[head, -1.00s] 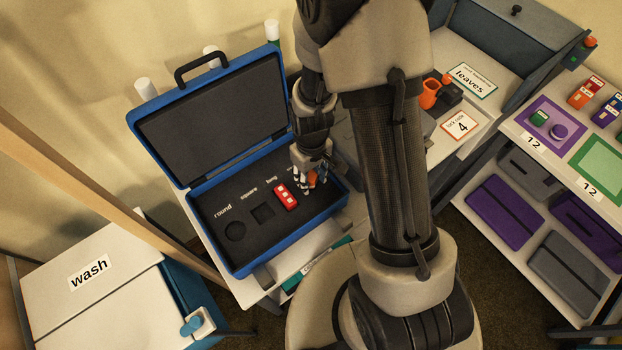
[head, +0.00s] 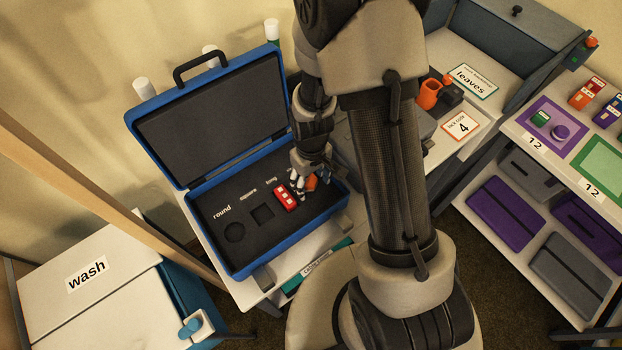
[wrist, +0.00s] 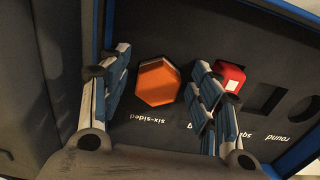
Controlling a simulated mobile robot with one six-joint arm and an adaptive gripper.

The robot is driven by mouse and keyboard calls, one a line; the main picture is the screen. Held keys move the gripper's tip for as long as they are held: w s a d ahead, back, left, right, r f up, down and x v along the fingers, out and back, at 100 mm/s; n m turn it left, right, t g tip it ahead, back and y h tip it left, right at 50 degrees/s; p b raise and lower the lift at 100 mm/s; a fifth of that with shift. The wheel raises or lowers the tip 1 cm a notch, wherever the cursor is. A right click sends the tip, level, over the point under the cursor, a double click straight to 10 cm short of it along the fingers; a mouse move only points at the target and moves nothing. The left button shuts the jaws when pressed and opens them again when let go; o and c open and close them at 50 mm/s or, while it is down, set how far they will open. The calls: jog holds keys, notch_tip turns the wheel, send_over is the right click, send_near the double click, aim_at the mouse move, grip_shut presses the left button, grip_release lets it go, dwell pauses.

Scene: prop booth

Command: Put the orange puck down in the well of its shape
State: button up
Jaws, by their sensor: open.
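The orange six-sided puck (wrist: 158,82) lies in the open blue case (head: 236,269), at the place lettered "six-sided" in the wrist view. It also shows beside my fingers in the head view (head: 311,183). Part of its side wall shows, and I cannot tell how deep it sits in the well. My gripper (wrist: 160,62) is open, with one finger on each side of the puck and a gap to it on the left. The well's rim is mostly hidden.
A red block (head: 285,197) stands at the "long" place, close to my gripper's finger. The square well (head: 262,212) and round well (head: 234,232) are empty. The case's raised lid (head: 215,115) stands behind.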

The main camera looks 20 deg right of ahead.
notch_tip(320, 180, up, 13)
jog(key=p, duration=0.5)
notch_tip(320, 180, up, 14)
jog(key=m+t, duration=0.1)
jog(key=t, duration=0.1)
send_over(311, 182)
jog(key=s, duration=0.4)
jog(key=s+r+m+t, duration=0.2)
jog(key=s+r, duration=0.7)
jog(key=s, duration=0.2)
jog(key=shift+m+t, duration=0.3)
jog(key=shift+s, duration=0.1)
jog(key=shift+f+b, duration=0.35)
jog(key=shift+b, duration=0.25)
jog(key=shift+c, duration=0.4)
